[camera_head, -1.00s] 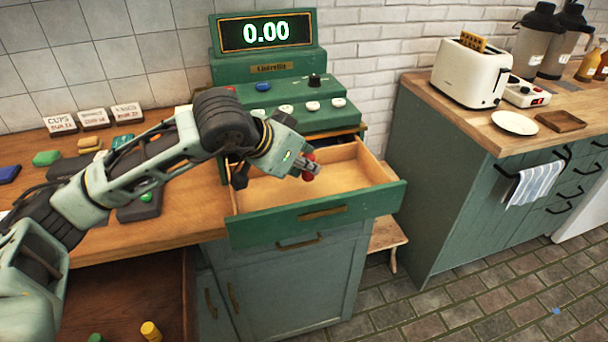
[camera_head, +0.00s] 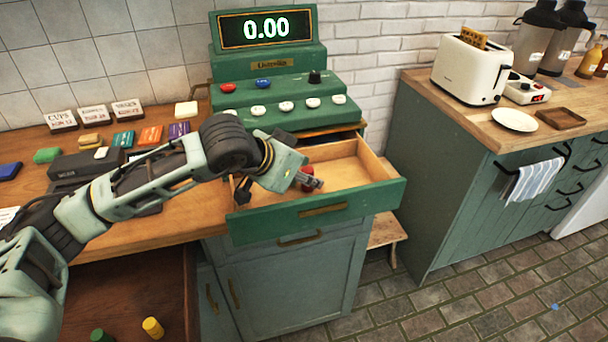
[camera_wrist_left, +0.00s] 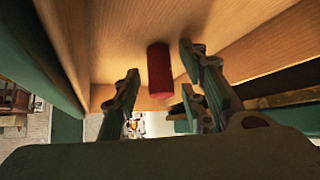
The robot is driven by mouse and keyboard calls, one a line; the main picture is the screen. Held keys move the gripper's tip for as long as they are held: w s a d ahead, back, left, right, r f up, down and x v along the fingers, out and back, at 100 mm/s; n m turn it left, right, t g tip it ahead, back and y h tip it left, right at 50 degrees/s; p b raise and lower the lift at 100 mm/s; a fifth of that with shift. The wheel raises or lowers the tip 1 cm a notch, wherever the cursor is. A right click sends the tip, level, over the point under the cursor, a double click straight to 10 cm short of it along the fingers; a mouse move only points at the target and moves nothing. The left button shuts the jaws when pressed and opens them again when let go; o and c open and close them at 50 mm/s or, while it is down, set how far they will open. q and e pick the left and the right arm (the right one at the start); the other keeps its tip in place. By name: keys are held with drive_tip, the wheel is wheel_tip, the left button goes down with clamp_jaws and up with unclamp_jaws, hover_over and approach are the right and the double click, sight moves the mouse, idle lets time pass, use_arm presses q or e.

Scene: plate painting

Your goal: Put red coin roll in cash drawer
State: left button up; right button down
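The red coin roll (camera_wrist_left: 159,70) is inside the open cash drawer (camera_head: 352,207). In the left wrist view it stands out between my left gripper's fingers, with a gap on both sides. In the head view only a bit of the roll (camera_head: 307,170) shows behind the fingers. My left gripper (camera_head: 314,182) is low over the drawer and open; its spread fingers also show in the left wrist view (camera_wrist_left: 160,66). I cannot tell whether the roll rests on the drawer floor. My right gripper is not in view.
The green register (camera_head: 265,75) reads 0.00 behind the drawer. A yellow roll (camera_head: 152,328) and a green roll (camera_head: 100,335) stand at lower left. Several coloured blocks and small signs sit on the left counter. A toaster (camera_head: 472,68) stands on the right counter.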

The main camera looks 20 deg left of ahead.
use_arm(q)
drive_tip(key=shift+r, duration=0.2)
drive_tip(key=shift+s+a+r, duration=0.15)
drive_tip(key=shift+s+r, duration=0.05)
drive_tip(key=shift+s, duration=0.05)
drive_tip(key=b+v, duration=0.1)
drive_tip(key=v, duration=1)
drive_tip(key=shift+s, duration=0.15)
